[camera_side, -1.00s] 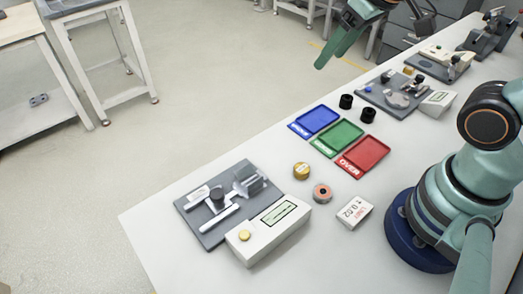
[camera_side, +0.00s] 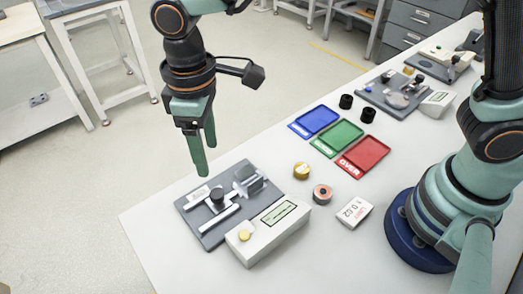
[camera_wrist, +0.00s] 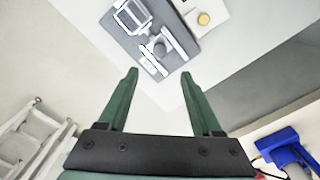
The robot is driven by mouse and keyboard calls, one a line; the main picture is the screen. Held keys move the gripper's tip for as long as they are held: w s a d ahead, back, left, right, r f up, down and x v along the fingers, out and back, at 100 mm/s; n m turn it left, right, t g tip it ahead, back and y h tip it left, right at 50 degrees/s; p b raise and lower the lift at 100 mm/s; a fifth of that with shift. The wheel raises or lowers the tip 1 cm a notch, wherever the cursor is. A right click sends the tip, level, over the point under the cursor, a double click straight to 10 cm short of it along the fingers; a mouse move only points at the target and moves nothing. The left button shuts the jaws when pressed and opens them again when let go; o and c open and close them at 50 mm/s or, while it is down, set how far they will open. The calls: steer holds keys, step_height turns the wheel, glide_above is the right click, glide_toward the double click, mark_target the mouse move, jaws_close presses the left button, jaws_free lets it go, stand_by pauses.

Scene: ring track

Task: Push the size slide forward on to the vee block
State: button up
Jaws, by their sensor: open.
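The fixture is a dark grey plate (camera_side: 207,236) near the front of the bench; it also shows at the top of the wrist view (camera_wrist: 183,43). The size slide appears to be the light piece with a dark round knob (camera_side: 217,194), between pale rails; the knob also shows in the wrist view (camera_wrist: 160,47). What looks like the vee block (camera_side: 249,184) is the grey block at the plate's far right, apart from the knob. My gripper (camera_side: 206,158) is open and empty, pointing down above and behind the plate's left side. In the wrist view its fingers (camera_wrist: 159,74) are apart, below the fixture.
A white readout box (camera_side: 268,230) with a yellow button stands against the plate's near right side. A brass ring (camera_side: 301,171), a reddish ring (camera_side: 322,193) and a white label block (camera_side: 355,212) lie to the right. Blue (camera_side: 318,121), green (camera_side: 337,138) and red (camera_side: 363,156) trays are behind.

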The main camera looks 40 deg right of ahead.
mark_target(216, 193)
step_height(216, 193, down, 12)
steer(key=shift+r, duration=0.1)
stand_by(0.4)
jaws_close()
steer(key=shift+r, duration=0.1)
stand_by(1.2)
